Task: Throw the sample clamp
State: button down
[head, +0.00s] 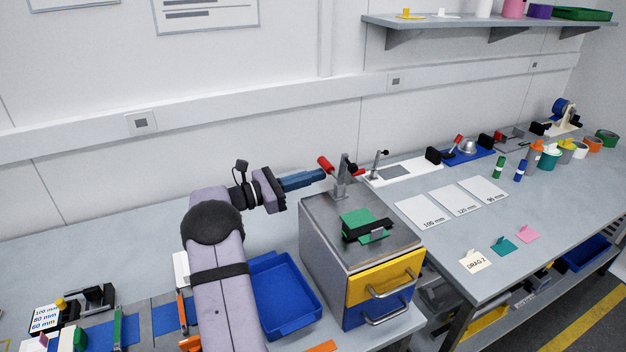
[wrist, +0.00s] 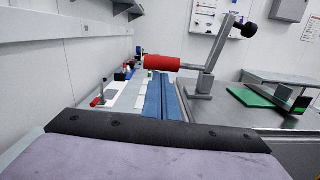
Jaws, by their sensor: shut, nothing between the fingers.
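A metal toggle clamp (head: 342,185) with a red handle (head: 325,163) and a black tip stands on the grey drawer cabinet (head: 318,210). In the wrist view, its metal post (wrist: 203,80) is right of my fingers, and its red grip (wrist: 160,63) lies across just beyond their tips. My gripper (head: 322,175) has blue fingers, which are shut with nothing between them. The fingertips are close to the red handle, slightly below it in the head view. I cannot tell whether they touch it. The fingers also show from behind in the wrist view (wrist: 158,78).
A green plate with a black part (head: 365,226) lies on the cabinet top, right of the clamp. A smaller clamp (head: 376,163) stands on a white plate behind. A blue tray (head: 283,300) is left of the cabinet. A wall rail (head: 250,104) runs behind.

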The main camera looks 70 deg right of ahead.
notch_tip(320, 180, up, 10)
jog(key=s+a+m+y+b, duration=0.1)
jog(key=s+a+m+b, duration=0.1)
jog(key=m+b, duration=1.3)
jog(key=shift+s+a+f+m+b, duration=0.25)
jog(key=shift+s+a+m+b, duration=0.15)
jog(key=shift+m, duration=0.3)
jog(key=shift+r+p, duration=0.1)
jog(key=shift+p, duration=0.2)
jog(key=w+a+p, duration=0.3)
jog(key=w+a, duration=0.1)
jog(key=w, duration=0.6)
jog(key=shift+w+a+f+p, duration=0.3)
jog(key=shift+w+f, duration=0.05)
jog(key=shift+f, duration=0.1)
